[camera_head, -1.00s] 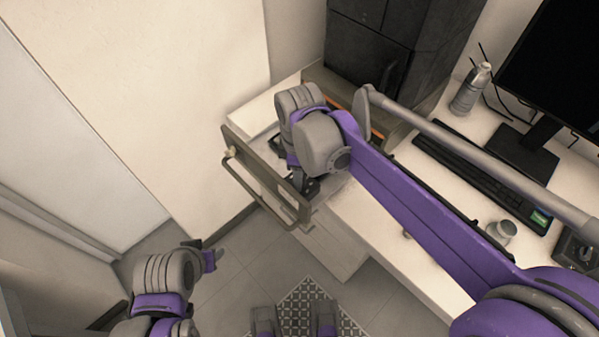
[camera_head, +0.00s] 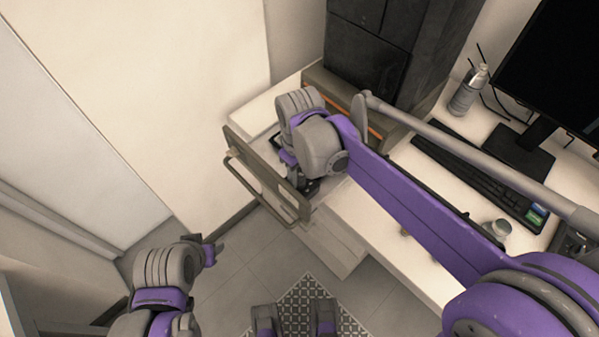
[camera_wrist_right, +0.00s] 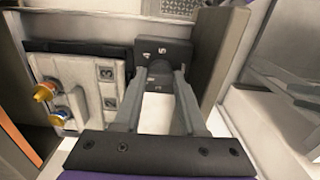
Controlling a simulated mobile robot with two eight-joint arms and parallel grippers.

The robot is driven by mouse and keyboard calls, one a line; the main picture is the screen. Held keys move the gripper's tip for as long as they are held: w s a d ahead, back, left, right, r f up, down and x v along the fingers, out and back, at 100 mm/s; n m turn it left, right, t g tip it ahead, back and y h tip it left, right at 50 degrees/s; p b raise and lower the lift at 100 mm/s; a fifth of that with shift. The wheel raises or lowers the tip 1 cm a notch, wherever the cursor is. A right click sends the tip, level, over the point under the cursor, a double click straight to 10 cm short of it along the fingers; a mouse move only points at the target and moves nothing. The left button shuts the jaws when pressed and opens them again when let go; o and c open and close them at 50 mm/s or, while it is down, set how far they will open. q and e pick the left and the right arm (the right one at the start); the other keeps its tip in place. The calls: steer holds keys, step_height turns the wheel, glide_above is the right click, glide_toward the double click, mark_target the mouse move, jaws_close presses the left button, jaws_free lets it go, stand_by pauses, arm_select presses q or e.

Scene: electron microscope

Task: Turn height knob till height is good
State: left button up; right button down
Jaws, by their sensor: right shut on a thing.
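In the right wrist view, a small dark round height knob (camera_wrist_right: 160,69) sits in front of a black block with white numbers. My right gripper (camera_wrist_right: 160,80) is shut on the knob, one grey finger on each side. In the head view, my right gripper (camera_head: 307,187) shows only in part, just inside the pulled-out instrument drawer (camera_head: 268,178); my wrist hides the knob there. My left gripper (camera_head: 209,251) is over the floor at lower left, away from the drawer. Its jaws are too unclear to read.
A white numbered panel (camera_wrist_right: 84,88) with yellow-and-blue fittings is left of the knob. The drawer's front plate is close on the right. The white desk holds a keyboard (camera_head: 480,180), a bottle (camera_head: 467,91) and a monitor (camera_head: 560,65).

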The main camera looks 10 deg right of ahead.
mark_target(299, 178)
stand_by(0.4)
steer(key=shift+c, duration=2.3)
jaws_free()
step_height(299, 178, up, 8)
steer(key=p, duration=0.5)
steer(key=shift+r+p, duration=0.1)
steer(key=shift+p, duration=0.2)
